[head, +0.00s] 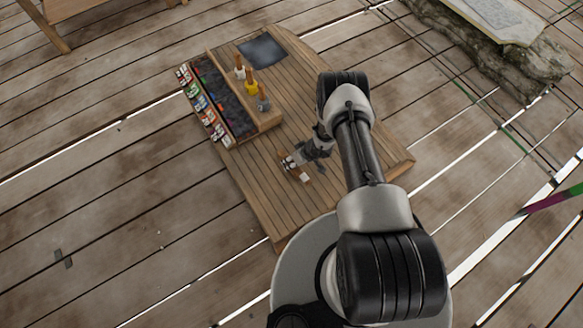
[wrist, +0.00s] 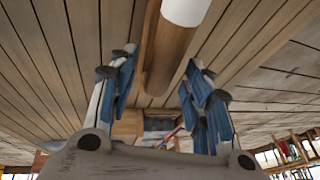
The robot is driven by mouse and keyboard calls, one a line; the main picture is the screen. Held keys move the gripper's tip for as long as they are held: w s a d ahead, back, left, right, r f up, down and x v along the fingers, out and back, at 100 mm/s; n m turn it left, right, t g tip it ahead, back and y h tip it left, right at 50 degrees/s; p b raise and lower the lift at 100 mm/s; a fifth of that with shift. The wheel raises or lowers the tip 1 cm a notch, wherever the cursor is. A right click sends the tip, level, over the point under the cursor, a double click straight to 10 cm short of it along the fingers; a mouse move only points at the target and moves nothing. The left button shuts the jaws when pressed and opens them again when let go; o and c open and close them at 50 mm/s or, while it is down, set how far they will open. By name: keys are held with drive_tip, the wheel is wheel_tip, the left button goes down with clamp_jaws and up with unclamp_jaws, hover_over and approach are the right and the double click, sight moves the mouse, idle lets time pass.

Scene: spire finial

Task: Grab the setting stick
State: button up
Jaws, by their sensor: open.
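The setting stick, a brown wooden cylinder (wrist: 165,50) with a white end (wrist: 185,10), lies along the gap between my fingers in the wrist view. My gripper (wrist: 160,72) is open, with one blue-padded finger on each side of the stick and visible space on both sides. In the head view my gripper (head: 294,162) is low over the planked wooden table. A small brown and white piece, probably the stick (head: 303,176), shows just beside the fingertips there. My gripper partly hides it.
The wooden table (head: 262,190) carries a long divided tray (head: 220,95) with small coloured packs along its left side. Several coloured bottles (head: 251,88) stand beside the tray, near a dark cloth (head: 262,50). The table's near-left part is clear. A stone-edged block (head: 500,45) lies at top right.

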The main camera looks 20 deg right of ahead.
drive_tip(key=shift+f, duration=0.15)
clamp_jaws()
idle(0.5)
